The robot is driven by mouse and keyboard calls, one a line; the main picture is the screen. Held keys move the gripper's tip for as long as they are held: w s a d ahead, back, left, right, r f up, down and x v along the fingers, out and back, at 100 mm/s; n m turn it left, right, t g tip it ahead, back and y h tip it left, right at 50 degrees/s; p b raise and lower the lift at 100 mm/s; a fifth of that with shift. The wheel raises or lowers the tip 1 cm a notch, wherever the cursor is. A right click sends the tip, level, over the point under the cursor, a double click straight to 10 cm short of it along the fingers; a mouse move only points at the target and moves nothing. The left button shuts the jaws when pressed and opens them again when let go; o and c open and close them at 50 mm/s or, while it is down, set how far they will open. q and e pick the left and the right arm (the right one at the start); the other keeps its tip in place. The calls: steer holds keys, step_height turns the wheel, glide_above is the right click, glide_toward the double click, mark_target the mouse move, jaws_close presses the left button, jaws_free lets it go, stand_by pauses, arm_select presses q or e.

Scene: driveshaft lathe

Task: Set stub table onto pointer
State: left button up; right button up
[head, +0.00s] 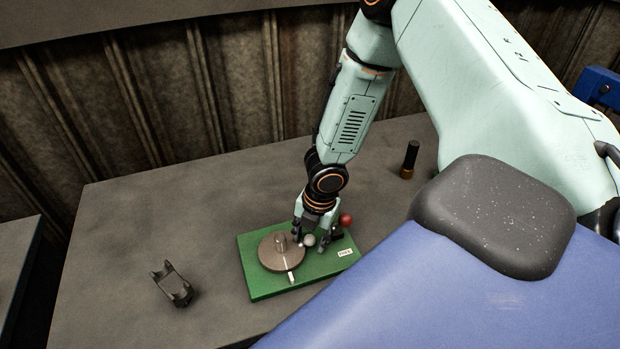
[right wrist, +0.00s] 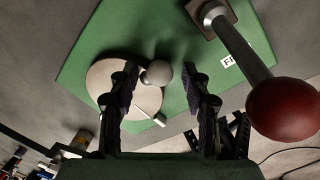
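The stub table is a round brown disc (head: 268,256) with a short upright stub (head: 281,243) on the green board (head: 262,287). A white line runs on the disc to its front edge. A small white pointer (head: 291,277) stands on the board just beyond that edge, roughly in line with it. My right gripper (head: 314,238) is open and points down over the board, right of the stub. In the right wrist view a grey ball (right wrist: 157,73) shows between its spread fingers, with no visible contact. The left finger hides part of the disc (right wrist: 148,99). My left gripper is not in view.
A red ball knob (head: 346,220) on a grey shaft (right wrist: 243,45) rises beside the gripper. A white label (head: 345,253) is on the board. A dark forked bracket (head: 172,284) lies left on the grey bench (head: 120,230). A black-and-brown cylinder (head: 410,158) stands at the back.

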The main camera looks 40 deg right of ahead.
steer(key=shift+w+r, duration=0.1)
steer(key=shift+d+r, duration=0.1)
steer(key=shift+r, duration=0.45)
step_height(320, 180, up, 11)
steer(key=s, duration=0.1)
steer(key=shift+s+d+f, duration=0.2)
steer(key=shift+s+d, duration=0.05)
steer(key=shift+d, duration=0.1)
